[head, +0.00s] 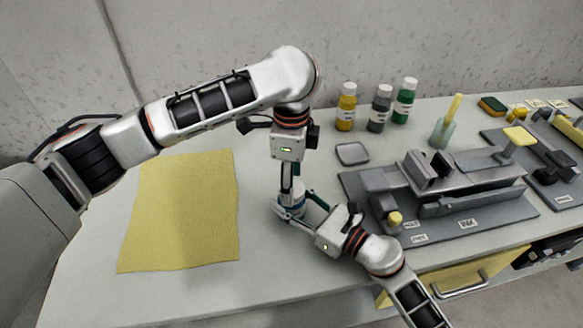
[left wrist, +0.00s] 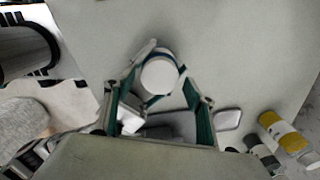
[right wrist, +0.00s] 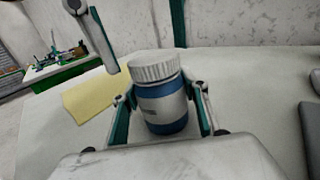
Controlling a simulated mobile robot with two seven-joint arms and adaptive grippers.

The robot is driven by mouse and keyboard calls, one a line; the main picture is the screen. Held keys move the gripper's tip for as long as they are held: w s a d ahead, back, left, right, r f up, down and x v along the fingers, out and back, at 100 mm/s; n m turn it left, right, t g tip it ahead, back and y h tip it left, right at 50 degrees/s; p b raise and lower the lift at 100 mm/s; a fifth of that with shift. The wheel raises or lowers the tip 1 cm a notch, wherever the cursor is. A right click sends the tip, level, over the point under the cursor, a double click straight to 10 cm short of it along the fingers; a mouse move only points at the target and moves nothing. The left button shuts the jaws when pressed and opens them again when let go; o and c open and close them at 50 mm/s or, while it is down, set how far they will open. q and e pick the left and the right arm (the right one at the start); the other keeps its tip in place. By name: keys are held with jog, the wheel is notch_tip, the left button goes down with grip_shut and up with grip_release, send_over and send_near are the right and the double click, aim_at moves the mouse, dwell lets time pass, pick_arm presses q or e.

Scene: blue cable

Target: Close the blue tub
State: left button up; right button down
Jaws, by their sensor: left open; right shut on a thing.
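The blue tub (right wrist: 165,112) stands upright on the table with a white ribbed lid (right wrist: 153,67) on its top. In the head view the tub (head: 298,200) is partly hidden by both grippers. My right gripper (head: 291,211) is shut on the tub's sides, low at the table. My left gripper (head: 291,186) points down from above with its fingers open and apart. In the right wrist view its fingers hang above and beside the lid, not touching it. The left wrist view looks down on the round lid (left wrist: 160,75). I cannot tell how tightly the lid sits.
A yellow mat (head: 183,210) lies left of the tub. A small grey dish (head: 352,153) lies behind and right. Yellow (head: 346,107), grey (head: 380,109) and green (head: 404,101) bottles stand at the back. A grey fixture (head: 450,188) fills the right. The table in front is clear.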

pick_arm(q)
jog(key=shift+f, duration=0.65)
jog(key=c, duration=1.1)
jog(key=o, duration=1.3)
jog(key=shift+r, duration=0.1)
notch_tip(320, 180, up, 12)
jog(key=shift+f, duration=0.1)
